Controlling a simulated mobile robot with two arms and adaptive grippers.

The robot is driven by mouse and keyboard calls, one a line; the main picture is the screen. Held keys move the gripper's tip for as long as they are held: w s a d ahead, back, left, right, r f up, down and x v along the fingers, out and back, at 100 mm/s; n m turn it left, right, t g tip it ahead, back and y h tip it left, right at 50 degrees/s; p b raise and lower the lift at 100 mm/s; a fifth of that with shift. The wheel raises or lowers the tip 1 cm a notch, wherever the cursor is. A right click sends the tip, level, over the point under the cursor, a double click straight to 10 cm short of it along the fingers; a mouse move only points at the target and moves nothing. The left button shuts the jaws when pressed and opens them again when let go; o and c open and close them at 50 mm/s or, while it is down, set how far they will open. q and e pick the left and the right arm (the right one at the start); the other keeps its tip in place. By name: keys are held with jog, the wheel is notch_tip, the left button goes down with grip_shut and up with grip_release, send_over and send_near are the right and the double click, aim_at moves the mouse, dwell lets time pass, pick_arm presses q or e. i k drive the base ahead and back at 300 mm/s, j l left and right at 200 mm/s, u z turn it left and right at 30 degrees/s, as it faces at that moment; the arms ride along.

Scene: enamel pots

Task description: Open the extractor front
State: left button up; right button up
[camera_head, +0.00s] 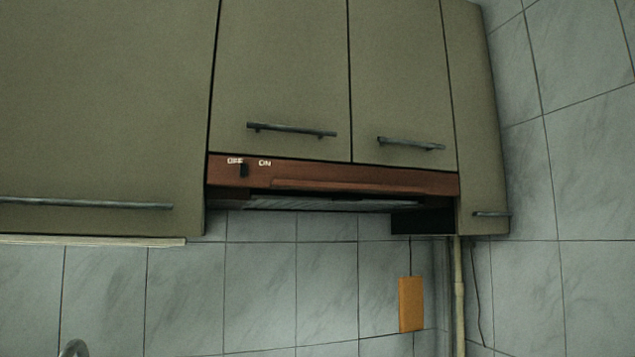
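The extractor front (350,180) is a reddish-brown strip set under two green-grey cabinet doors, in the middle of the head view. It carries OFF and ON labels and a small dark switch (244,170) at its left end. A raised lip runs along its lower part. Under it a dark gap and a grey underside (330,204) show. The front looks level with the cabinet doors above it. Neither of my grippers is in view.
Cabinet doors with dark bar handles (291,130) (410,144) hang directly above. A larger cabinet (100,100) is at the left and a narrow one (480,120) at the right. An orange-brown board (411,304) and a pale pipe (459,295) are below, against tiled walls.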

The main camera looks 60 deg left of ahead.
aim_at(224, 171)
jog(key=u, duration=1.5)
